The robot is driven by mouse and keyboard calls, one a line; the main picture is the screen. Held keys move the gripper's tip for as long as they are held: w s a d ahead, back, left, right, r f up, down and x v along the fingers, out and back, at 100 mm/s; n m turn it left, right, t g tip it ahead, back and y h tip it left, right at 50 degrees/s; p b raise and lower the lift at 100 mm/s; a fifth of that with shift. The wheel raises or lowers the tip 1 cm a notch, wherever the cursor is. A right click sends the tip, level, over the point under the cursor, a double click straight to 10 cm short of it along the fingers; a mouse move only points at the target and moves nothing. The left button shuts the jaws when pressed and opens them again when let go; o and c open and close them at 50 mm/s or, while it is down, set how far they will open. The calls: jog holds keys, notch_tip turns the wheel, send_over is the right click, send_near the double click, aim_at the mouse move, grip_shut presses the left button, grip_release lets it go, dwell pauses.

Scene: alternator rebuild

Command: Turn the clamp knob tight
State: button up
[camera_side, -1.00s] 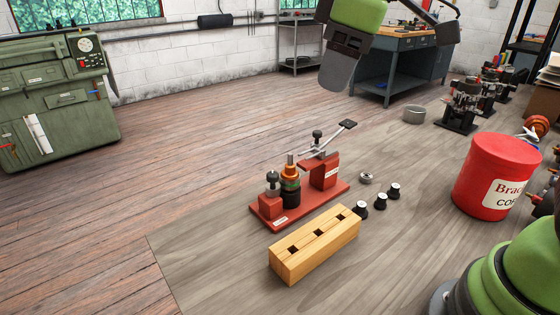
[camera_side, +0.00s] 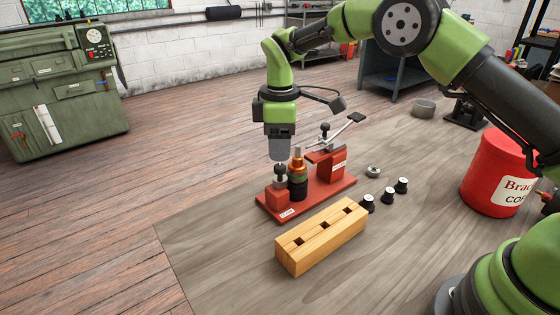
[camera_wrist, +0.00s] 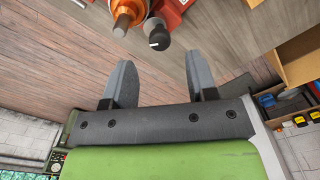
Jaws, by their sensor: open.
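The red fixture (camera_side: 312,201) carries a black knob (camera_side: 280,171) on a small red block at its left end. In the wrist view this knob (camera_wrist: 158,36) shows a short white mark on its top. My gripper (camera_side: 283,157) points down just above the knob in the side view, open and empty. In the wrist view the two grey fingers of my gripper (camera_wrist: 160,57) stand apart, with the knob beyond their tips, roughly centred between them. I see no contact with the knob.
A copper and black rotor (camera_side: 298,180) stands upright close beside the knob. Behind it is a lever clamp (camera_side: 338,131) on a red block. A wooden block with square holes (camera_side: 320,242) and several black knobs (camera_side: 385,194) lie in front and right. A red can (camera_side: 492,178) stands further right.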

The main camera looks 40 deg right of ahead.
aim_at(280, 166)
jog(key=shift+f, duration=2.35)
jog(key=shift+c, duration=0.5)
jog(key=c, duration=0.8)
jog(key=shift+c, duration=0.2)
jog(key=shift+m, duration=0.3)
jog(key=m, duration=0.4)
jog(key=shift+m, duration=0.3)
jog(key=m, duration=0.5)
